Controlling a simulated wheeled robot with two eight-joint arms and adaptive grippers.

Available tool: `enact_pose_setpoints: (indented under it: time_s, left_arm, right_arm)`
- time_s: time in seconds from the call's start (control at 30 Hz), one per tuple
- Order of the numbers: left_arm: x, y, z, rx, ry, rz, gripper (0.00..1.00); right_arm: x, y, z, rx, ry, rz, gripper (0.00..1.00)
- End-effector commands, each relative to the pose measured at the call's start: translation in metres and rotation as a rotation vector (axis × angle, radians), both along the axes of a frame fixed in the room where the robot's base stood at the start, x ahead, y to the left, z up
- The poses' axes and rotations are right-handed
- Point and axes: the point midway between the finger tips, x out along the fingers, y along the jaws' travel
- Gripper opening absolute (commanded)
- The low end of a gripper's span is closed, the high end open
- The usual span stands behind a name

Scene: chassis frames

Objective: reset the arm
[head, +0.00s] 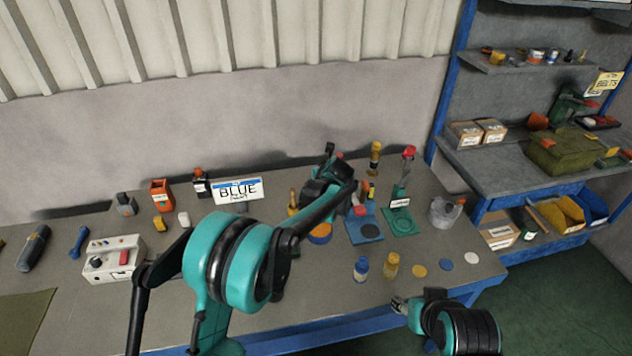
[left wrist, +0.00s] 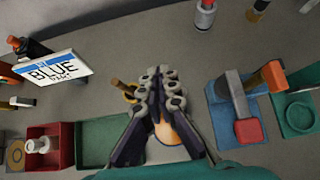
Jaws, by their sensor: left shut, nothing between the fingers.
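My left arm reaches from the lower left across the workbench (head: 185,262). Its gripper (head: 331,150) is over the back of the bench, partly hidden by its own wrist. In the left wrist view the fingers (left wrist: 161,72) are together and hold nothing. An orange disc (left wrist: 166,132) shows behind them, partly covered. My right arm is at the lower right. Its gripper (head: 398,304) is by the bench's front edge, too small to show whether it is open.
A BLUE sign (head: 237,191) stands left of my left gripper. A blue stand (head: 362,229) and a green stand (head: 402,222) are to its right. Shelves (head: 520,160) stand at the right.

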Motion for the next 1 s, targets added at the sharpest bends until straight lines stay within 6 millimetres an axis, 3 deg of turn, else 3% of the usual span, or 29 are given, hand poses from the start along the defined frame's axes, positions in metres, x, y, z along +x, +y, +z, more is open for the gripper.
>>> enact_pose_setpoints:
  time_s: [0.03, 0.1, 0.27, 0.43, 0.6, 0.73, 0.87, 1.0]
  left_arm:
    - [-0.002, -0.003, 0.012, 0.000, 0.001, 0.000, 0.00]
    - [-0.003, -0.005, 0.018, 0.000, 0.001, 0.001, 0.00]
    - [-0.007, -0.003, 0.021, -0.017, -0.002, 0.017, 0.00]
    - [-0.039, 0.022, 0.038, -0.204, -0.028, 0.191, 0.00]
    - [-0.110, 0.063, 0.060, -0.559, -0.076, 0.538, 0.00]
    - [-0.171, 0.088, 0.065, -0.837, -0.115, 0.826, 0.00]
    - [-0.234, 0.109, 0.059, -1.106, -0.152, 1.123, 0.00]
    - [-0.303, 0.124, 0.039, -1.383, -0.193, 1.453, 0.00]
  right_arm:
    - [0.000, 0.000, 0.009, 0.000, 0.000, 0.000, 0.49]
    - [0.000, 0.000, 0.012, 0.000, 0.000, 0.000, 0.49]
    - [0.000, 0.000, 0.010, 0.000, 0.000, 0.000, 0.49]
    - [0.000, 0.000, 0.000, 0.000, 0.000, 0.000, 0.49]
    - [0.000, 0.000, -0.016, 0.000, 0.000, 0.000, 0.49]
    - [0.000, 0.000, -0.028, 0.000, 0.000, 0.000, 0.49]
    - [0.000, 0.000, -0.039, 0.000, 0.000, 0.000, 0.49]
    - [0.000, 0.000, -0.052, 0.000, 0.000, 0.000, 0.49]
